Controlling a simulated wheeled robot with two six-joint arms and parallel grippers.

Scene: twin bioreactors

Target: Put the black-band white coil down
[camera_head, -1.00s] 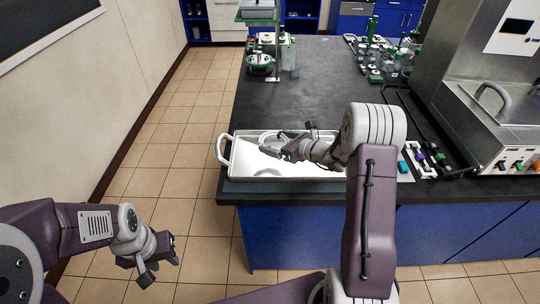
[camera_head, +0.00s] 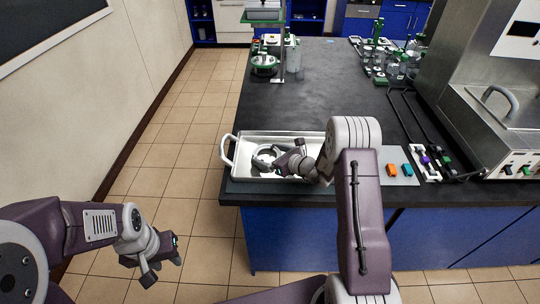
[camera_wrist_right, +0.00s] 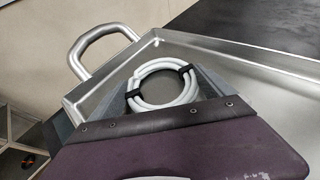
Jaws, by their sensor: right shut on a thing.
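The white coil with black bands (camera_head: 263,161) is at the tip of my right gripper (camera_head: 272,161), inside the outline of the tray (camera_head: 285,134). The right wrist view shows the coil (camera_wrist_right: 141,100) as a round loop of tubing with two black bands, between the grey fingers of my right gripper (camera_wrist_right: 165,88). The gripper is shut on it. The coil appears low over the tray floor; I cannot tell if it touches. My left gripper (camera_head: 163,264) hangs empty over the floor at the lower left, its fingers apart.
The tray has a loop handle (camera_head: 226,150) at its left end and stands at the near left bench edge. A button panel (camera_head: 398,168) and a clip rack (camera_head: 428,163) lie to the right. Glassware (camera_head: 385,62) stands further back. The bench middle is clear.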

